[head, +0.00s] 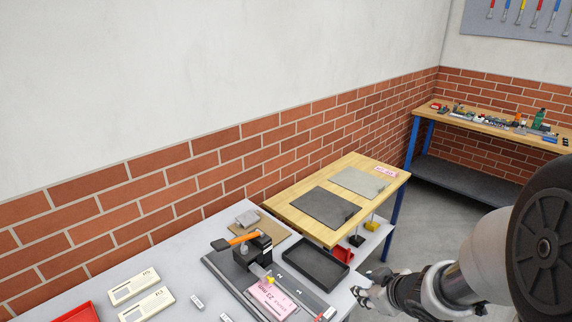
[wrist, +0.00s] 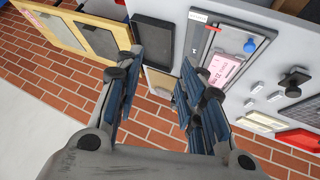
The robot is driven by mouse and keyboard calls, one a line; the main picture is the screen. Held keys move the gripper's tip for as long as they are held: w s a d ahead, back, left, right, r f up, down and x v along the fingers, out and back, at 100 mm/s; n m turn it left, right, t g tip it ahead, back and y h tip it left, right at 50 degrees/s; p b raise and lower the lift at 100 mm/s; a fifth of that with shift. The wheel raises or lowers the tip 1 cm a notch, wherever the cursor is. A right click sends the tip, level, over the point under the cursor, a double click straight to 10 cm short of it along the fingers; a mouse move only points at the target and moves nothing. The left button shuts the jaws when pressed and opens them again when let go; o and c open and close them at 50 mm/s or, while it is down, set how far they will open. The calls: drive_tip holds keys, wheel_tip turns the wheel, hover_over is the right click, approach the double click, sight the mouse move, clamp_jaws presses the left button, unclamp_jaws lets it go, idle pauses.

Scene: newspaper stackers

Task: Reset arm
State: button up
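My gripper (head: 364,294) shows in the head view at the right edge of the grey table, with my arm coming in from the lower right. In the wrist view my gripper (wrist: 157,82) has its blue-padded fingers spread apart, with nothing between them. The gripper looks raised and clear of the tables. The grey table (head: 190,262) carries a grey device with an orange handle (head: 244,238), a pink printed block (head: 272,298) and a black tray (head: 307,263).
A wooden table (head: 300,218) with two dark and light grey mats (head: 325,206) stands beyond the grey table. Cream boxes (head: 134,286) and a red tray (head: 78,313) lie at the left. A brick wall (head: 160,198) runs behind. A cluttered workbench (head: 480,124) stands far right.

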drive_tip(key=s+d+r+m+h+b, duration=0.2)
drive_tip(key=s+d+r+m+h, duration=0.3)
drive_tip(key=r, duration=0.4)
drive_tip(key=s+a+m+g+y+b, duration=0.1)
drive_tip(key=s+a, duration=0.4)
drive_tip(key=s, duration=0.4)
drive_tip(key=s+a+r+m+g+y, duration=0.1)
drive_tip(key=s+a, duration=0.4)
drive_tip(key=s, duration=0.5)
drive_tip(key=shift+a+r+g+y+b, duration=0.2)
drive_tip(key=shift+g+y+b, duration=0.15)
drive_tip(key=shift+g+y, duration=0.3)
drive_tip(key=shift+o, duration=0.5)
drive_tip(key=shift+w+d, duration=0.1)
